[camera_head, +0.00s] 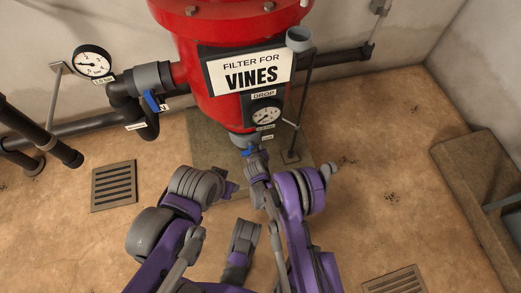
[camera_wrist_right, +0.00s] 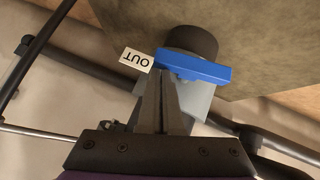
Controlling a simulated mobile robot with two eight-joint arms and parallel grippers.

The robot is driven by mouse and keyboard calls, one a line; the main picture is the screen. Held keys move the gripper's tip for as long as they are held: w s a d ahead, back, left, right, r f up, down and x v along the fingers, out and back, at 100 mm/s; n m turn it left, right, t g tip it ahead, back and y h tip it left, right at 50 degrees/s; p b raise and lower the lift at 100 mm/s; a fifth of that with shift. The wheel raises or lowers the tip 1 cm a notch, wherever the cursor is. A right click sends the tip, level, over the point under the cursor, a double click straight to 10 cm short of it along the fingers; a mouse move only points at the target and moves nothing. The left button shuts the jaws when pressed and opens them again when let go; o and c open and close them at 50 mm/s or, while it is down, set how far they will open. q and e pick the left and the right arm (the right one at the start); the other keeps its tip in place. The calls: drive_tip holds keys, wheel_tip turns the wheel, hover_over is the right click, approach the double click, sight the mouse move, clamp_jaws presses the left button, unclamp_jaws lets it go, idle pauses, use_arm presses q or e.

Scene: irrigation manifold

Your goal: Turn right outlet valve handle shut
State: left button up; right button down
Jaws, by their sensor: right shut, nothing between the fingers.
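The blue outlet valve handle (camera_head: 249,150) sits low under the red filter, just beside my right gripper (camera_head: 256,158). In the right wrist view, the handle (camera_wrist_right: 200,67) is a blue bar lying nearly level across the picture in front of a dark round fitting (camera_wrist_right: 192,40). A white "OUT" label (camera_wrist_right: 136,59) is to its left. My right gripper (camera_wrist_right: 163,80) is shut and empty, its tips at the handle's left end. Whether they touch it I cannot tell. My left gripper (camera_head: 229,188) is left of the right arm, clear of the valve; its jaws are not clear.
The red filter (camera_head: 205,70) bears a "FILTER FOR VINES" sign (camera_head: 250,72) and a drop gauge (camera_head: 265,116). Another blue handle (camera_head: 151,100) is on the left pipe beside a pressure gauge (camera_head: 93,63). A thin stand (camera_head: 301,95) rises right of the outlet.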

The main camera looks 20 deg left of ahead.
use_arm(q)
drive_tip(key=shift+w+f, duration=0.15)
drive_tip(key=shift+f, duration=0.1)
use_arm(e)
drive_tip(key=shift+w+f, duration=0.1)
drive_tip(key=shift+f, duration=0.05)
drive_tip(key=shift+r, duration=0.3)
use_arm(q)
drive_tip(key=p+v, duration=0.2)
drive_tip(key=v, duration=0.1)
drive_tip(key=p+v, duration=0.1)
drive_tip(key=p, duration=0.1)
drive_tip(key=shift+a+r, duration=0.15)
drive_tip(key=shift+a, duration=0.15)
use_arm(e)
drive_tip(key=s+d+r, duration=0.4)
drive_tip(key=s+r, duration=0.2)
drive_tip(key=r, duration=0.4)
drive_tip(key=shift+r, duration=0.25)
drive_tip(key=shift+w, duration=0.1)
